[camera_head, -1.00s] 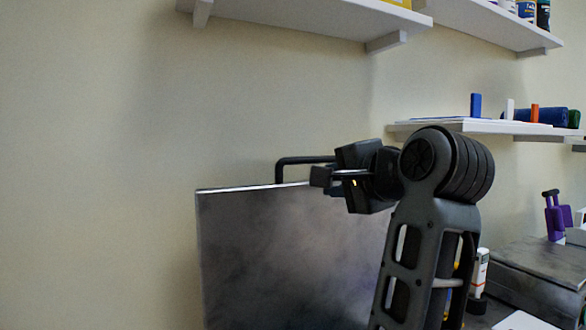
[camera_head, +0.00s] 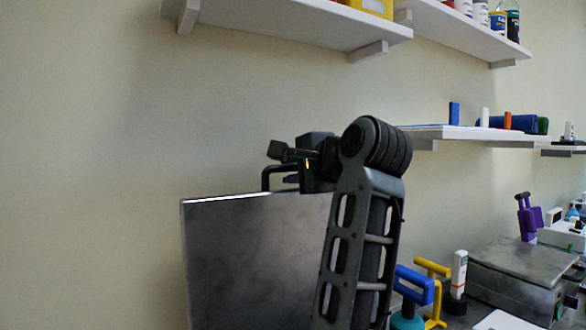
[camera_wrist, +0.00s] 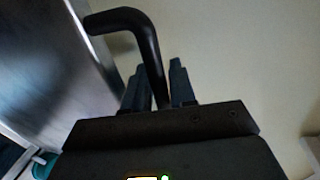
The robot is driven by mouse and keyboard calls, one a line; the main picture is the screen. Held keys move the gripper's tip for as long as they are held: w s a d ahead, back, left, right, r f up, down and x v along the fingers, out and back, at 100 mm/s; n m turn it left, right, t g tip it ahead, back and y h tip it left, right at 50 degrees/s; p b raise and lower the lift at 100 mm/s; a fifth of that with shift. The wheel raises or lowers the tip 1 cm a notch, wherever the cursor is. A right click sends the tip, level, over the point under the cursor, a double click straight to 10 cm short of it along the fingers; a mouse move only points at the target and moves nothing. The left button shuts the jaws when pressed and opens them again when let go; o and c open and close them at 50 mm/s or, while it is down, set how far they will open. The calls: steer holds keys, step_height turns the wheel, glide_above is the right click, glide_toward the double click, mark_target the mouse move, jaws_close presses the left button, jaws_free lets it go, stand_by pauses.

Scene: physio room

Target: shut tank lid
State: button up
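The tank lid (camera_head: 250,250) is a grey metal panel standing upright in the head view. A black bar handle (camera_head: 266,177) sticks up behind its top edge. My gripper (camera_head: 279,151) is at the handle's height or slightly above, at the lid's top edge. In the wrist view, the lid (camera_wrist: 60,50) is at the left and the bent handle (camera_wrist: 140,35) runs down between the two fingers of my gripper (camera_wrist: 160,75). The fingers look apart, with a narrow gap beside the handle; firm contact does not show. The tank body is out of view or hidden.
Wall shelves (camera_head: 310,25) with bottles hang above, and a lower shelf (camera_head: 470,132) is at right. A metal box (camera_head: 525,270), a white bottle (camera_head: 459,272), blue and yellow handled items (camera_head: 415,285) and a purple item (camera_head: 526,215) stand right of my arm. The wall at left is bare.

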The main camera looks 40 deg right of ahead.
steer(key=shift+w, duration=0.1)
jaws_close()
steer(key=shift+f, duration=0.1)
stand_by(0.4)
